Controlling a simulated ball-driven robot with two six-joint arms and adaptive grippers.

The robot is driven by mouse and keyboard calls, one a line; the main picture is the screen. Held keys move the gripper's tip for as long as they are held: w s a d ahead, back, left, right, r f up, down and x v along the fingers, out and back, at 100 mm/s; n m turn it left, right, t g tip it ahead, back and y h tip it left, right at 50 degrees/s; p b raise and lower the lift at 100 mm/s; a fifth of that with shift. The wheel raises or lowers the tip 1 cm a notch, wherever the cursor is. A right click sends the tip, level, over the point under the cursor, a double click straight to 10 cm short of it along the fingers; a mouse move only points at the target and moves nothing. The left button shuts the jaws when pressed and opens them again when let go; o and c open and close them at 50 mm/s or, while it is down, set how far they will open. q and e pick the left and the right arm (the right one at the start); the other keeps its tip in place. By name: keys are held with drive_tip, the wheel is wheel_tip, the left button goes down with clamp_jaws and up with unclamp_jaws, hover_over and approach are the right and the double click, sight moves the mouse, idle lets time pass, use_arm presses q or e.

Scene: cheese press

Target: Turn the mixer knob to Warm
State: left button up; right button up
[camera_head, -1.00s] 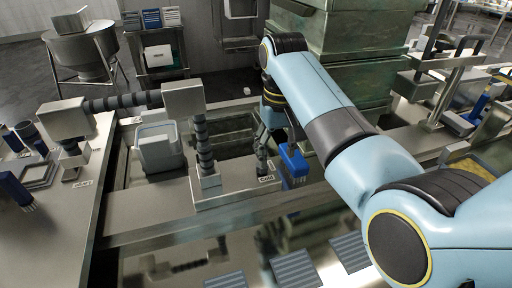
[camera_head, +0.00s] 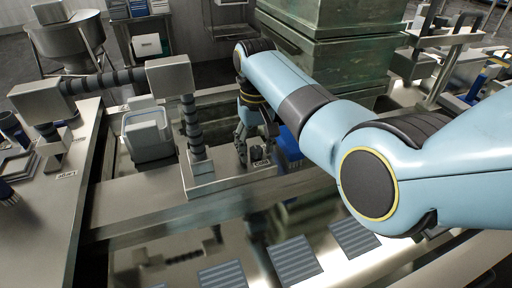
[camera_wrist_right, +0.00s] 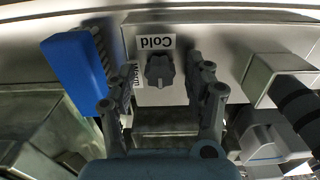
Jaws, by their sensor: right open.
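The mixer knob (camera_wrist_right: 160,70) is small and dark, on a metal plate. A "Cold" label (camera_wrist_right: 155,42) is beside it, above in the right wrist view, and a "Warm" label (camera_wrist_right: 134,74) is to its left. The knob's narrow end seems to face the Cold label. My right gripper (camera_wrist_right: 161,66) is open, its fingers on either side of the knob; whether they touch it I cannot tell. In the head view the right gripper (camera_head: 256,138) hangs over the labelled plate, largely hiding the knob. My left gripper is out of view.
A blue brush (camera_wrist_right: 75,62) stands close beside the right gripper; it also shows in the head view (camera_head: 288,148). A metal block with a ribbed pipe (camera_head: 170,75) rises left of the gripper. A grey container (camera_head: 147,133) and stacked green crates (camera_head: 330,60) stand nearby.

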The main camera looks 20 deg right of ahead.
drive_tip(key=c, duration=0.6)
clamp_jaws()
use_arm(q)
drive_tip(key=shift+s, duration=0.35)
